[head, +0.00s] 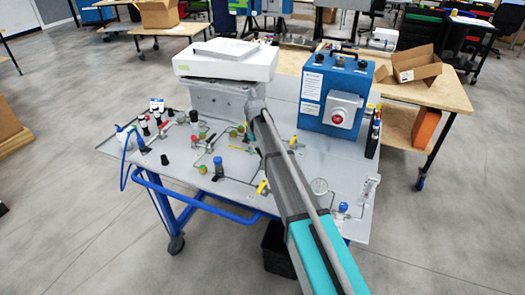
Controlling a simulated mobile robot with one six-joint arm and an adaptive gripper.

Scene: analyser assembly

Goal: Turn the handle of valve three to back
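Several small valves and fittings are mounted on the grey panel of a blue-framed cart (225,200). One yellow valve handle (262,187) is near the front edge, just left of my arm. Another yellow handle (243,149) lies further back. Small labels are too small to read, so I cannot tell which is valve three or which way its handle points. My arm reaches from the lower right across the panel to the white box's right side. My gripper is not visible; the arm hides what is behind it.
A white box device (226,65) stands at the panel's back left. A blue case (337,90) with a red knob stands at the back right. A blue cable (126,160) hangs at the left edge. Floor around the cart is mostly open.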

